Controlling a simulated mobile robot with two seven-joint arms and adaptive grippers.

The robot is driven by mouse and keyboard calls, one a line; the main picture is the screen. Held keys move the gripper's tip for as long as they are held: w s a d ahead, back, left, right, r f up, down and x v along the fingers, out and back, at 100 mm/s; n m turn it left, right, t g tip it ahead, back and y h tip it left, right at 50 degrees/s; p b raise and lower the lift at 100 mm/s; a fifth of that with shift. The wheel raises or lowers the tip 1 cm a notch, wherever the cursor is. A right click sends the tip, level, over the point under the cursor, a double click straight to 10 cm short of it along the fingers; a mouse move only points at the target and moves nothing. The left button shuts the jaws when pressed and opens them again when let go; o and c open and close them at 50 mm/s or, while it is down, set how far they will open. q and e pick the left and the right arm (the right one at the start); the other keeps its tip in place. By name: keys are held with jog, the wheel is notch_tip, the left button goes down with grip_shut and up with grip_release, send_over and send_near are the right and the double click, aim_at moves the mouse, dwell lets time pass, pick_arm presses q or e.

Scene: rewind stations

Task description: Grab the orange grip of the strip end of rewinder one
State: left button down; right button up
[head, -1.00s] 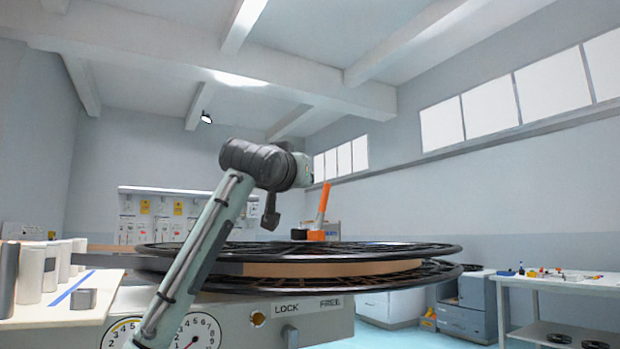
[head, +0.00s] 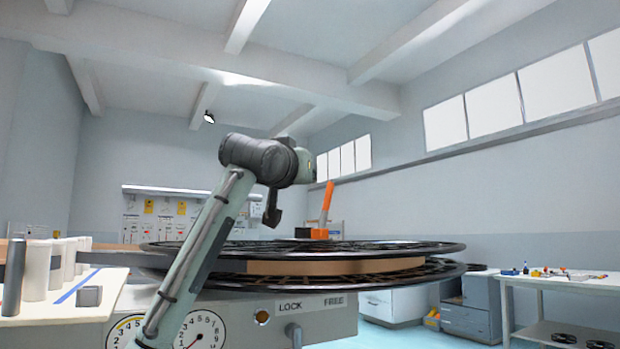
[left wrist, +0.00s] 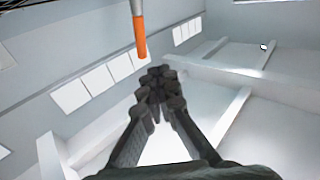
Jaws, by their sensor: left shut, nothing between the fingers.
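An upright, slightly tilted orange handle (head: 327,199) stands above the reel of a rewinder, on an orange and black block (head: 319,233). In the left wrist view an orange grip (left wrist: 139,37) on a pale shaft comes in from the top edge. I cannot tell for sure that it is the strip end's grip. My left gripper (left wrist: 158,82) is shut and empty, its fingertips apart from the orange grip, which is above and left of them in that view. My right gripper is in neither view.
The large black-rimmed reel (head: 400,247) with a brown strip wound in it lies flat behind my left arm. Below it is a machine with dials and a LOCK/FREE panel (head: 311,304). A table with white rolls (head: 60,310) is at left; a white workbench (head: 570,282) is at right.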

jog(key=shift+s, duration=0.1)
pick_arm(q)
jog(key=shift+r+p, duration=0.75)
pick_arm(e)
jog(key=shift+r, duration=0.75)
pick_arm(q)
jog(key=r+v, duration=0.1)
jog(key=v, duration=1.1)
jog(key=shift+f, duration=0.45)
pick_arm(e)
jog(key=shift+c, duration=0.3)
